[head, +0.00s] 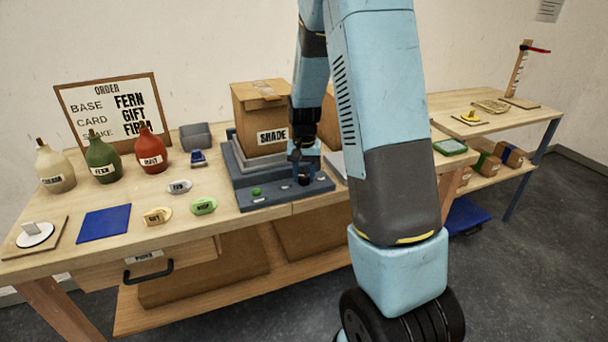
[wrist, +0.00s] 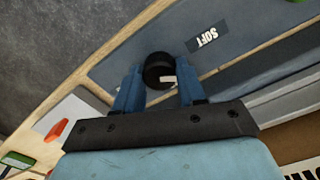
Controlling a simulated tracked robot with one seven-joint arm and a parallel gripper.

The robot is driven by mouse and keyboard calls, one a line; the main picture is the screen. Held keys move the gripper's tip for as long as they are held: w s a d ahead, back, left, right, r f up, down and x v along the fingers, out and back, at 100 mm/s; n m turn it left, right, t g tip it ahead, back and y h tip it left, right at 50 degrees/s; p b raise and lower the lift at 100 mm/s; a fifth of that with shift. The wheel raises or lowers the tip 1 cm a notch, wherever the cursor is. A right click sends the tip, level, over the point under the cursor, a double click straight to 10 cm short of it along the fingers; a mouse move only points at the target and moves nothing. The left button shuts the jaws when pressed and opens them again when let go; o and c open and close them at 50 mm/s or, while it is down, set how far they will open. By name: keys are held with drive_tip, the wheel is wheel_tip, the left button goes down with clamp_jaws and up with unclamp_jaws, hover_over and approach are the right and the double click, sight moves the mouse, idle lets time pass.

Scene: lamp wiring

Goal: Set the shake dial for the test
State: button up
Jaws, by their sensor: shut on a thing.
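The blue-grey shake machine (head: 250,203) stands mid-table with a cardboard box labelled SHADE (head: 258,108) on it. My gripper (head: 304,168) reaches down to the black dial (head: 304,180) at the machine's front panel. In the wrist view my gripper (wrist: 160,88) has its blue fingers on either side of the round dial (wrist: 157,68), shut on it. A small white mark shows on the dial, toward its lower right there. A SOFT label (wrist: 207,39) lies beside it; other dial labels are too small to read or hidden. The order board (head: 110,110) reads FERN, GIFT, FIRM.
A green button (head: 257,192) sits on the panel's left. Cream, green (head: 102,158) and red (head: 150,150) bottles stand at the left. A blue mat (head: 104,222) lies front left.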

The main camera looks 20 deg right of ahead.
sight(304, 175)
drive_tip(key=shift+w, duration=0.1)
idle(0.3)
drive_tip(key=o, duration=1.1)
drive_tip(key=shift+c, duration=0.2)
wheel_tip(304, 175, up, 14)
drive_tip(key=shift+f, duration=0.15)
